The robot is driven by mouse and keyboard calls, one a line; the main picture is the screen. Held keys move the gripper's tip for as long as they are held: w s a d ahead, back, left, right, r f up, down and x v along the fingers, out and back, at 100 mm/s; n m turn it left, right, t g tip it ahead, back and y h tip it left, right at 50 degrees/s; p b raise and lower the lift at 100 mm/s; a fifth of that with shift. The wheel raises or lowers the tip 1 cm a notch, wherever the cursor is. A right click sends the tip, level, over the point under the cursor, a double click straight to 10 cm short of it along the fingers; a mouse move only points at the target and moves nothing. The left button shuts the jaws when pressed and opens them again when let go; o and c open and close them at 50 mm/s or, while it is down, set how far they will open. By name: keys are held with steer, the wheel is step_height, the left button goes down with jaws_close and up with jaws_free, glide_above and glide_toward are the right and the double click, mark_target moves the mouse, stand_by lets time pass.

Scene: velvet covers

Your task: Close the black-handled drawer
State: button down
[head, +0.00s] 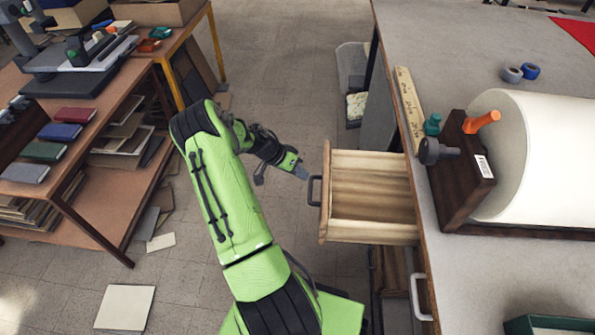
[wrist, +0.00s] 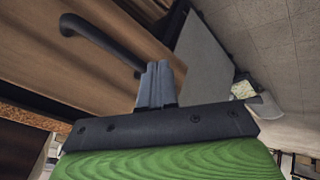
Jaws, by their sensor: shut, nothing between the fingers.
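The wooden drawer (head: 372,232) is pulled out from under the grey table, and its inside looks empty. Its black handle (head: 313,190) is on the front panel, facing left toward my arm. In the wrist view the handle (wrist: 100,42) stands out from the brown drawer front (wrist: 90,75). My gripper (head: 302,172) is just left of the drawer front, close to the handle's far end. In the wrist view my gripper's fingers (wrist: 156,80) are together and empty, beside the handle's end. I cannot tell whether they touch the handle or the panel.
The table (head: 455,50) holds a large white roll (head: 545,150) on a dark wooden stand, a ruler (head: 409,108) and tape rolls. A white-handled drawer (head: 420,297) is nearer. Left stands a wooden table (head: 95,200) with books. The floor between is mostly clear.

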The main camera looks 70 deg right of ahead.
steer(key=shift+s, duration=0.1)
steer(key=s+d+b, duration=0.2)
steer(key=s, duration=0.6)
steer(key=s+d+b, duration=0.2)
steer(key=s, duration=0.7)
steer(key=s+d+b, duration=0.2)
steer(key=s, duration=0.7)
steer(key=shift+s, duration=0.25)
steer(key=shift+s+r, duration=0.1)
steer(key=shift+s, duration=0.4)
steer(key=w, duration=0.2)
steer(key=w+d+b, duration=0.1)
steer(key=shift+w+f, duration=0.25)
steer(key=shift+w, duration=0.1)
steer(key=p+v, duration=0.3)
steer(key=v, duration=0.7)
steer(key=shift+w, duration=0.35)
